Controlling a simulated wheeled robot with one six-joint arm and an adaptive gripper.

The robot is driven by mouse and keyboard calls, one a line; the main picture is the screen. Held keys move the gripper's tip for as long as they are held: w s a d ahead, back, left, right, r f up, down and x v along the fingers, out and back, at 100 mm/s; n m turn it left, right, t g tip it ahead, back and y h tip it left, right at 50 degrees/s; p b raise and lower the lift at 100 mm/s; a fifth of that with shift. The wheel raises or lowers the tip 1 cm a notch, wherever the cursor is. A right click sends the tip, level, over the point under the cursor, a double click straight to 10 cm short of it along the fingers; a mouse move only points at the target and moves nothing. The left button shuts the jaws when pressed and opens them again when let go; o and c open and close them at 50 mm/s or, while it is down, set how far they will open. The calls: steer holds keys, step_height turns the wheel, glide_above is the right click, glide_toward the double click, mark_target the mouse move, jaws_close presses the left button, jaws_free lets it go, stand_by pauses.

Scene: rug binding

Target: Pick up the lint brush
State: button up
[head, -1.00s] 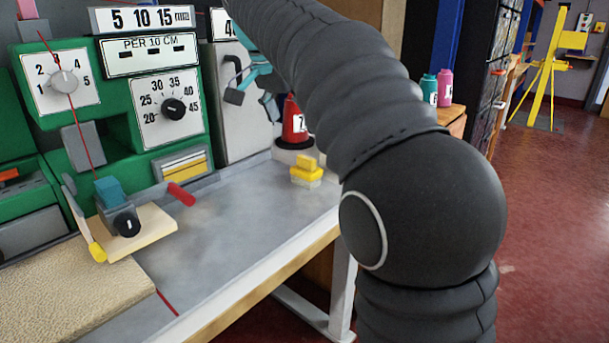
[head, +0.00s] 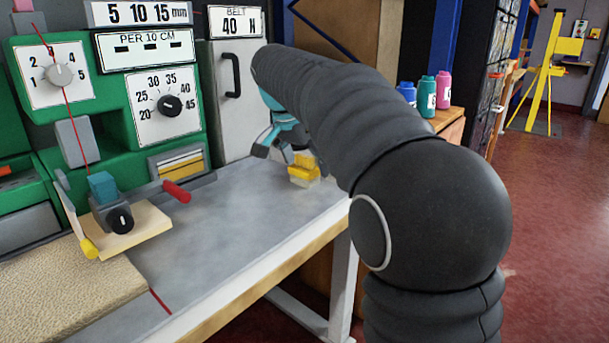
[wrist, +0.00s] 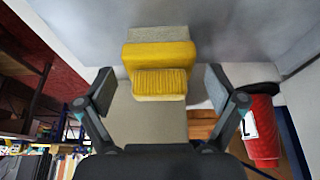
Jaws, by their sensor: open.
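The lint brush, a yellow block with a ribbed yellow top part and a pale grey base, sits on the grey bench top near its right end in the head view (head: 304,170). In the wrist view the lint brush (wrist: 160,57) lies ahead of and between my fingertips. My gripper (head: 287,143) is beside and above the brush in the head view, partly hidden by my arm. In the wrist view my gripper (wrist: 159,88) is open, with a dark finger on each side and nothing held. I cannot tell whether a finger touches the brush.
A red spool (wrist: 262,130) with a white label stands close to the right finger in the wrist view. The green machine (head: 120,100) with dials and a red-tipped lever (head: 177,191) is at left. The grey bench top (head: 225,225) is clear in the middle.

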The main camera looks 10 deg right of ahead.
steer(key=shift+w+d+f, duration=0.1)
steer(key=shift+d+f, duration=0.05)
steer(key=shift+f, duration=0.15)
steer(key=shift+c, duration=0.3)
steer(key=c, duration=1.3)
